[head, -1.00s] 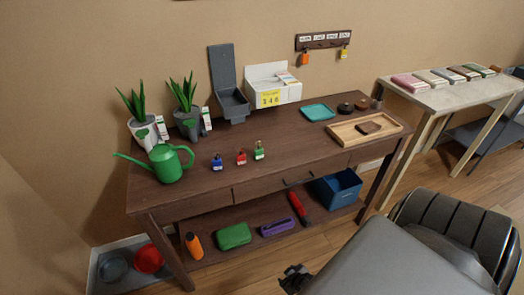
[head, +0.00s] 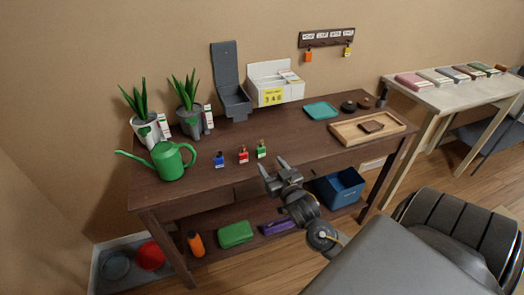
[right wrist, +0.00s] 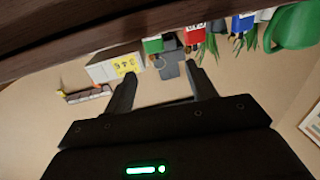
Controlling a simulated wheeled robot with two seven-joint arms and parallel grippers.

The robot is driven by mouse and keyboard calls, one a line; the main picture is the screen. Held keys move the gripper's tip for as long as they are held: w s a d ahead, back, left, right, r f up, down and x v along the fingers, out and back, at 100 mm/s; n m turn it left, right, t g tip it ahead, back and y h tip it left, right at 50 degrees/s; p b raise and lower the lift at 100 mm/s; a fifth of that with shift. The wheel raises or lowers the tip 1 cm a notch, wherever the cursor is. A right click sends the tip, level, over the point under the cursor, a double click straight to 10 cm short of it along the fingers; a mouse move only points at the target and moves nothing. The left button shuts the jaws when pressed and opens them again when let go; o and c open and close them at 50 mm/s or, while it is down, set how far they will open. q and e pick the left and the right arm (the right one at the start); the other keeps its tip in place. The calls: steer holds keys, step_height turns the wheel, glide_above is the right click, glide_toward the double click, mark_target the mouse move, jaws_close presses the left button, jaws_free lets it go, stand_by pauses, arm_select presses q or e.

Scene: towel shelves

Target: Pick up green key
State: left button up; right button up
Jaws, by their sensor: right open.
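The green key (head: 262,150) stands on the brown table, rightmost in a row with a red key (head: 243,155) and a blue key (head: 219,160). My right gripper (head: 274,169) is open and empty at the table's front edge, just right of and nearer than the green key, not touching it. In the right wrist view, which is upside down, the green key (right wrist: 152,46) shows beyond the open fingers (right wrist: 160,85), with the red key (right wrist: 195,34) and blue key (right wrist: 243,22) to its right. My left gripper is not in view.
A green watering can (head: 168,162) stands left of the keys. A grey bin (head: 236,106) and white box (head: 276,92) stand behind. A wooden tray (head: 345,133) is to the right. A rack (head: 327,37) with orange and yellow keys hangs on the wall.

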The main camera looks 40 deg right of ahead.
mark_target(260, 150)
steer(key=x, duration=0.4)
steer(key=shift+w+d, duration=0.15)
steer(key=shift+w, duration=0.35)
